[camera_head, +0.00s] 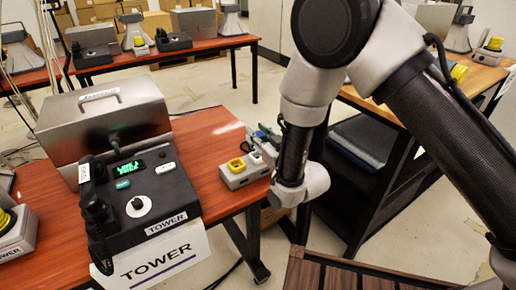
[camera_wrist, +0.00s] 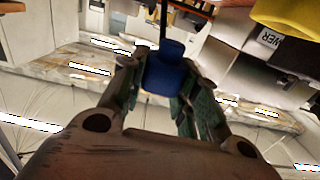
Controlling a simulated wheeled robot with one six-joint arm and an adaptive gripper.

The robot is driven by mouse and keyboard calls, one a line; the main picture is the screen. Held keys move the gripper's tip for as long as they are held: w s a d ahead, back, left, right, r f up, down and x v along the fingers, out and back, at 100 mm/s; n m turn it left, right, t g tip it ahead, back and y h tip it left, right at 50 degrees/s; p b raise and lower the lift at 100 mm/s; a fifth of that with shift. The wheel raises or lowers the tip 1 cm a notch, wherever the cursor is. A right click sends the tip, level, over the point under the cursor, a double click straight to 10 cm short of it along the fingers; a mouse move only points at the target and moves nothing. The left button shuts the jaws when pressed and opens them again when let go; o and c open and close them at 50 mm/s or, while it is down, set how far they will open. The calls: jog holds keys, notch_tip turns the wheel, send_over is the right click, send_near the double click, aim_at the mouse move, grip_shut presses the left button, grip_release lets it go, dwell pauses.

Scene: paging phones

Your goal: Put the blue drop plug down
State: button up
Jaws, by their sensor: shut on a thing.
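The blue drop plug (camera_wrist: 165,75) is between the fingers of my gripper (camera_wrist: 160,88) in the wrist view. My gripper is shut on it, with a thin dark line running up from the plug. In the head view my gripper (camera_head: 264,138) is at the right end of the wooden table, just above and beside a small grey box (camera_head: 238,180) with a yellow piece (camera_head: 236,165) on top. I cannot clearly make out the blue plug in the head view. In the wrist view a large yellow thing (camera_wrist: 295,18) is at the upper right.
A black TOWER phone console (camera_head: 150,200) with a handset (camera_head: 95,205) and a metal speaker box (camera_head: 105,125) stand on the wooden table (camera_head: 215,135). A TOWER sign (camera_head: 155,262) hangs at its front. Another table (camera_head: 480,75) stands at the right. Floor shows between them.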

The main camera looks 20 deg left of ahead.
jog(key=shift+f, duration=2.3)
jog(key=shift+f, duration=0.2)
jog(key=o, duration=1)
jog(key=shift+r, duration=0.1)
